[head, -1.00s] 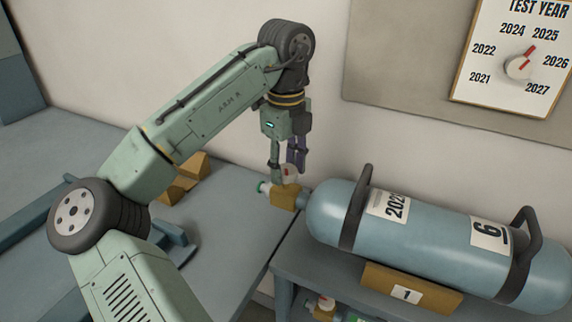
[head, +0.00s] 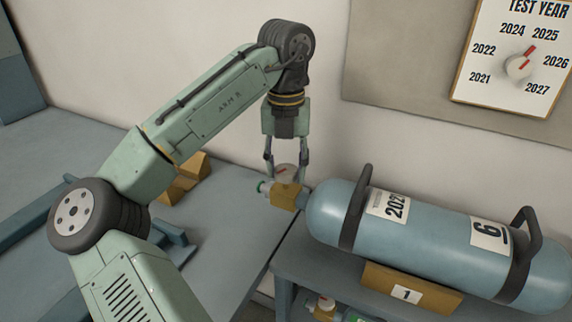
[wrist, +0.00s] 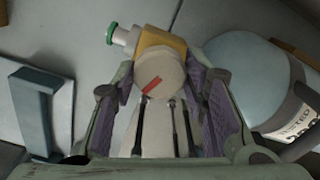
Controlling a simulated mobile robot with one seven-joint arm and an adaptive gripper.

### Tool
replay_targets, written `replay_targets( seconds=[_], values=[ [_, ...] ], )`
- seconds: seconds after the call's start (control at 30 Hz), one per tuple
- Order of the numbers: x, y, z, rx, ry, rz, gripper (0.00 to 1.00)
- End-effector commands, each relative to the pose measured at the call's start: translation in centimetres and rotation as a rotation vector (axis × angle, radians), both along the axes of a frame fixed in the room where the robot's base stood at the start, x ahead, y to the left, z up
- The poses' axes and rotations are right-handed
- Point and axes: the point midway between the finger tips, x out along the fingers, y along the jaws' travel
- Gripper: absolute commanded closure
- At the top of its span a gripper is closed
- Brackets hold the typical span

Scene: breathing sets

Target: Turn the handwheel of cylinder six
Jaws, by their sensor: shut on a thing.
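Cylinder six (head: 435,228) is a blue-grey cylinder lying on its side, with a label "6" and a date label partly cut by a strap. Its brass valve (head: 283,196) sticks out at the left end, with a green-tipped outlet (head: 263,187). The pale round handwheel (head: 287,171) sits on top of the valve. My gripper (head: 286,174) points down with its fingers on either side of the handwheel, shut on it. In the wrist view the handwheel (wrist: 166,70) shows a red mark between the two purple-padded fingers.
A "TEST YEAR" dial board (head: 515,60) hangs on the back wall. The cylinder lies on a rack (head: 290,265) with a plate "1" (head: 406,294); another valve (head: 325,308) shows below. A grey bench (head: 225,215) and wooden blocks (head: 190,172) are at left.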

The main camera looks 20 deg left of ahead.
Motion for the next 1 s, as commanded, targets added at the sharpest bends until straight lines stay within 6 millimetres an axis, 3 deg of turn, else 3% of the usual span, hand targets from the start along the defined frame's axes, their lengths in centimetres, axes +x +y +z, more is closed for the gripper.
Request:
replay_targets(
  seconds=[0.5,1.0],
  values=[
    [-0.04,-0.01,-0.05,0.0,0.002,-0.44,0.88],
    [-0.04,-0.01,-0.05,0.0,0.002,-0.611,0.88]
  ],
)
